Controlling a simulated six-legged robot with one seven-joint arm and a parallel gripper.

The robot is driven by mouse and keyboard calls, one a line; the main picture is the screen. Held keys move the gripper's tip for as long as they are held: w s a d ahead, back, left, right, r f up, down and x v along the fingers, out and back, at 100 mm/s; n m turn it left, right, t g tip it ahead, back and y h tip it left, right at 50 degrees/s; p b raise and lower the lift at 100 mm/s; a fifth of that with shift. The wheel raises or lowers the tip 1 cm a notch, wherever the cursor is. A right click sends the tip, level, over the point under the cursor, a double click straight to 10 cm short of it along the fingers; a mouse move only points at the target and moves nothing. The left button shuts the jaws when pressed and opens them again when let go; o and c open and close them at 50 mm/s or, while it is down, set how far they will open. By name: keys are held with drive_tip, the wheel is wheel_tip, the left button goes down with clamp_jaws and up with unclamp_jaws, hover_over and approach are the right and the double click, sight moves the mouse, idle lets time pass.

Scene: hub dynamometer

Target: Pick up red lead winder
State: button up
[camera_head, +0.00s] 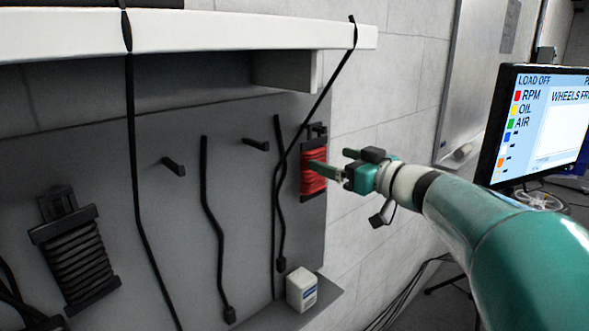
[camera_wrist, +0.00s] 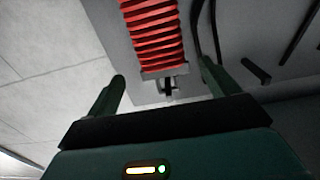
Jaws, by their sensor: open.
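The red lead winder (camera_head: 312,172) hangs on the right end of the grey panel, a black frame wound with red lead. In the wrist view the red winder (camera_wrist: 154,32) fills the top middle, with its dark end bar below the windings. My gripper (camera_head: 332,161) is in front of it, and one green finger overlaps the red windings in the head view. In the wrist view my gripper (camera_wrist: 162,72) has its two fingers wide apart, with nothing held between them. The winder lies beyond the fingertips. I cannot tell whether a finger touches it.
A black lead winder (camera_head: 76,255) hangs at the left of the grey panel (camera_head: 180,225). Black cables (camera_head: 283,200) hang close beside the red winder. Empty pegs (camera_head: 256,145) stick out. A white shelf (camera_head: 200,35) overhangs above. A small white box (camera_head: 301,291) sits below. A monitor (camera_head: 540,125) stands right.

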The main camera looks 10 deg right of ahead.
sight(320, 156)
drive_tip(key=x, duration=0.6)
drive_tip(key=shift+w+a+f, duration=0.15)
drive_tip(key=shift+a+f, duration=0.05)
drive_tip(key=shift+a, duration=0.1)
drive_tip(key=shift+c, duration=0.5)
drive_tip(key=c, duration=1.1)
